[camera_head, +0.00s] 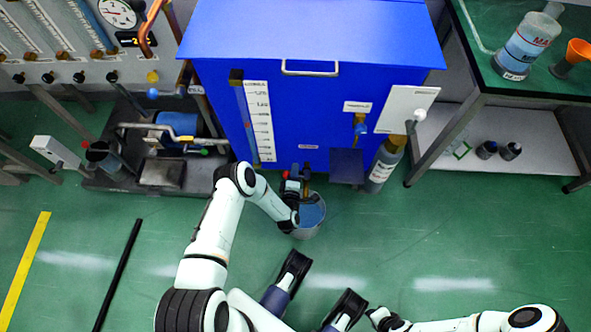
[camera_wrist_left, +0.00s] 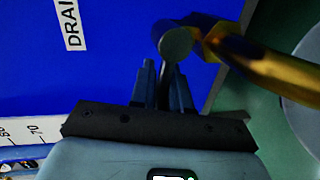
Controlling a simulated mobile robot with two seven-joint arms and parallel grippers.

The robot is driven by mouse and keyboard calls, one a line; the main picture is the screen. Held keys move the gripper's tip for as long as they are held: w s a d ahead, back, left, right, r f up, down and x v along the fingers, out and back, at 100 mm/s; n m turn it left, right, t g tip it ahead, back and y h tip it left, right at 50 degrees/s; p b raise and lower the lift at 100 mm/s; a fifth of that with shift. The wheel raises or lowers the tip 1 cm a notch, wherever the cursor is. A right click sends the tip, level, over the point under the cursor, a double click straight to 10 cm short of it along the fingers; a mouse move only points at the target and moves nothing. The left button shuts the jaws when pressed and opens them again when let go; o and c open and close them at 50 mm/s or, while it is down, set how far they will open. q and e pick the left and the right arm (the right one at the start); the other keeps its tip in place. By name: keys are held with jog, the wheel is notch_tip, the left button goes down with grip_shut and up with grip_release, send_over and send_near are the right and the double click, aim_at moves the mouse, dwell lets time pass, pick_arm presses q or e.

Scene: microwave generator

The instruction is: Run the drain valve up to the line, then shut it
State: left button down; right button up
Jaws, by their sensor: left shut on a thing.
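The drain valve is brass with a grey lever (camera_wrist_left: 176,44), low on the front of the blue tank (camera_head: 310,110). A partly cropped label (camera_wrist_left: 70,22) reading "DRAI" is beside it. My left gripper (camera_head: 293,187) is at the valve; the left wrist view shows its fingers (camera_wrist_left: 163,85) shut on the lever. The brass spout (camera_wrist_left: 265,70) runs right from the valve. A grey bucket (camera_head: 310,217) with blue inside stands on the floor below, partly hidden by my arm. The fill line cannot be made out. My right gripper (camera_head: 380,318) is low in the head view, its jaws unclear.
A white scale (camera_head: 259,120) with a sight tube runs down the tank front. A grey cylinder (camera_head: 382,168) stands at the tank's right. A pump skid (camera_head: 180,135) is left, a green-topped bench (camera_head: 540,75) right. The green floor in front is mostly clear.

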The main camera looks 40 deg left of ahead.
pick_arm(q)
jog(key=shift+a+f+n, duration=0.15)
jog(key=shift+f+n, duration=0.05)
jog(key=shift+n, duration=0.2)
pick_arm(e)
jog(key=shift+s+f, duration=0.2)
jog(key=shift+s, duration=0.05)
pick_arm(q)
jog(key=c, duration=1.2)
grip_release()
pick_arm(e)
jog(key=shift+s, duration=0.1)
